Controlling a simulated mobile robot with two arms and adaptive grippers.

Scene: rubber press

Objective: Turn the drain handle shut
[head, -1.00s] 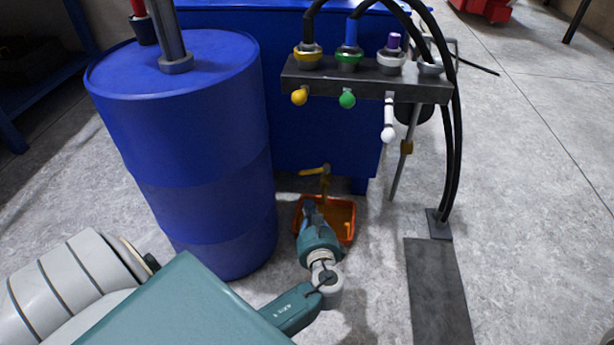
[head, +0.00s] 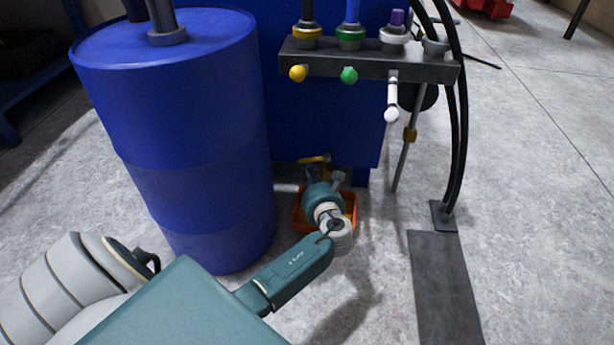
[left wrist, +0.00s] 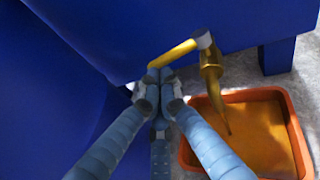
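The drain handle (head: 313,159) is a yellow-gold lever, low on the front of the blue tank. In the left wrist view the drain handle (left wrist: 176,53) sticks out to the left from the top of the gold drain tap (left wrist: 211,72). A thin amber stream hangs from the spout over an orange tray (left wrist: 187,154) holding amber liquid. My left gripper (left wrist: 160,77) has its fingertips together just below the lever's free end; whether they touch it is unclear. In the head view my left gripper (head: 320,178) covers most of the tap. My right gripper is out of view.
Above the drain a dark manifold bar (head: 370,64) carries yellow, green and white levers. Black hoses (head: 459,140) run down at right to a floor plate. Open floor lies further right.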

